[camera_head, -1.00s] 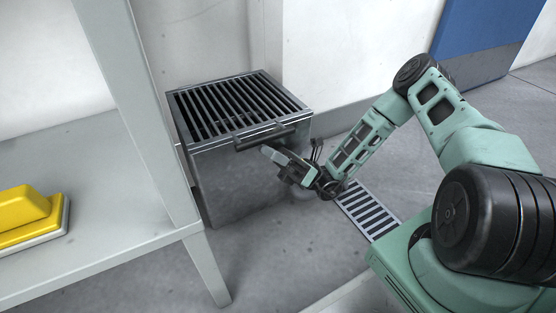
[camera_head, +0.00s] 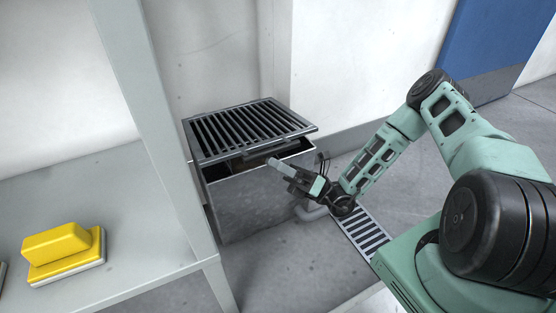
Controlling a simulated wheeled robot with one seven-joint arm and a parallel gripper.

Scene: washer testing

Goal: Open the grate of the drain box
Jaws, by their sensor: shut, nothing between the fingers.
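The drain box (camera_head: 250,200) is a grey metal box on the floor against the wall. Its slatted dark grate (camera_head: 245,128) is raised at the front, tilted up with a dark gap between it and the box's front rim. My gripper (camera_head: 272,163) is at the front edge, its fingertips under the raised grate near the handle. The fingers look closed together, with nothing between them. Whether the fingertips touch the grate is hard to tell.
A grey shelf (camera_head: 130,255) with a leg stands at the left, close to the box. A yellow brush (camera_head: 62,250) lies on it. A floor drain grating (camera_head: 362,235) lies to the right of the box. A blue panel (camera_head: 490,50) is at the back right.

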